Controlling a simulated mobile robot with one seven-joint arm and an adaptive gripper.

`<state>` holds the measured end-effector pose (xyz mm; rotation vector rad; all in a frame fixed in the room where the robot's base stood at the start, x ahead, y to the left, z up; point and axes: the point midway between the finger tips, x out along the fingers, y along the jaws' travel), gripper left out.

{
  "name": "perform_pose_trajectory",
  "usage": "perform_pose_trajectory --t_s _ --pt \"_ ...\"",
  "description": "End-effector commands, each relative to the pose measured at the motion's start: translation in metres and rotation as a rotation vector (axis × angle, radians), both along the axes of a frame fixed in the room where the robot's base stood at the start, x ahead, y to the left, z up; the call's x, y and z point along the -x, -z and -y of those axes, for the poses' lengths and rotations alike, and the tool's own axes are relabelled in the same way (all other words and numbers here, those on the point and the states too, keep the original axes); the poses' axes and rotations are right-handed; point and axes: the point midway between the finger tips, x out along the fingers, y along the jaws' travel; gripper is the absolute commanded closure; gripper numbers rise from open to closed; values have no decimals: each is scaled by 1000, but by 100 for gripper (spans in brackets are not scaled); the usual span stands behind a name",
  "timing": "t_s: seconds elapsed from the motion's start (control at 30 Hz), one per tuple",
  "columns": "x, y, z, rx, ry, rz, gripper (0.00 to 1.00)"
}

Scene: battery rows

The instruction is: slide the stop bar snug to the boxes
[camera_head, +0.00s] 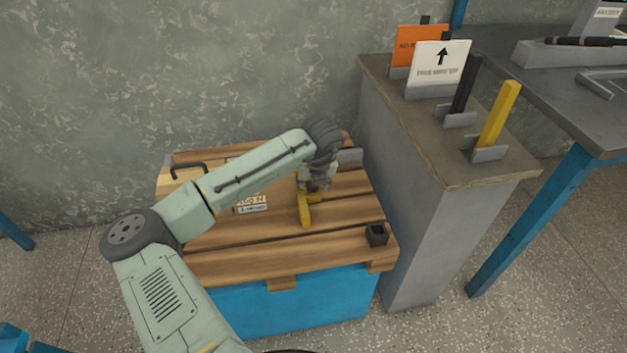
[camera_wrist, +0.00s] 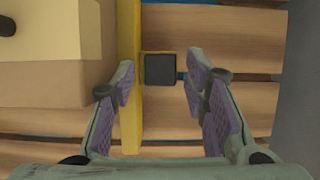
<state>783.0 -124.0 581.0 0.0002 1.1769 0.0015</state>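The yellow stop bar (camera_head: 305,212) lies across the wooden slats, right of the boxes, partly hidden by my gripper. In the wrist view the bar (camera_wrist: 130,25) runs up the picture close to the pale cardboard box (camera_wrist: 55,75); I cannot tell whether they touch. A dark square block (camera_wrist: 160,69) sits against the bar's right side. My gripper (camera_head: 316,188) is low over the bar. In the wrist view my gripper (camera_wrist: 160,85) has its fingers wide apart, one over the bar, the other right of the block. In the head view my arm hides much of the boxes (camera_head: 250,203).
The slatted wooden pallet top (camera_head: 290,262) rests on a blue base (camera_head: 285,303). A small black block (camera_head: 376,235) stands at its front right corner. The grey counter (camera_head: 400,140) on the right holds signs and upright black and yellow bars (camera_head: 498,115).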

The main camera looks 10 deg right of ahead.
Motion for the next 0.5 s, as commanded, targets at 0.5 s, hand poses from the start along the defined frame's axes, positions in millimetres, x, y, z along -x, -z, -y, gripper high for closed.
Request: perform_pose_trajectory --t_s 0.5 --pt "0 1 3 0 1 -2 53"
